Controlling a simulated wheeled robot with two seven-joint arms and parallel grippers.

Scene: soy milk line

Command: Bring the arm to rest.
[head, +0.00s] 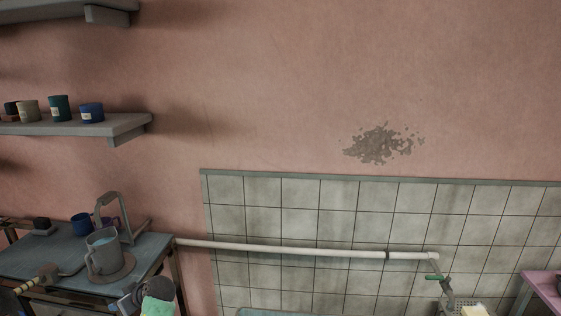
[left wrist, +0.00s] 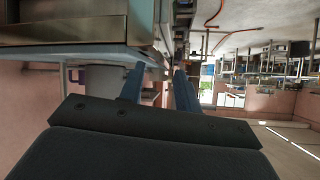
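My left gripper (left wrist: 158,80) shows in the left wrist view. Its two blue fingers stand apart with a clear gap and nothing between them. I cannot make it out for sure in the head view. My right gripper is in neither view. In the head view a grey jug (head: 103,252) with pale liquid in it stands on a round base on the dark table (head: 40,262) at the lower left.
A blue mug (head: 81,224) stands behind the jug, near a grey upright frame (head: 108,202). Several cups stand on a wall shelf (head: 128,124). A white pipe (head: 290,249) runs along the tiled wall to a tap with a green handle (head: 434,278).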

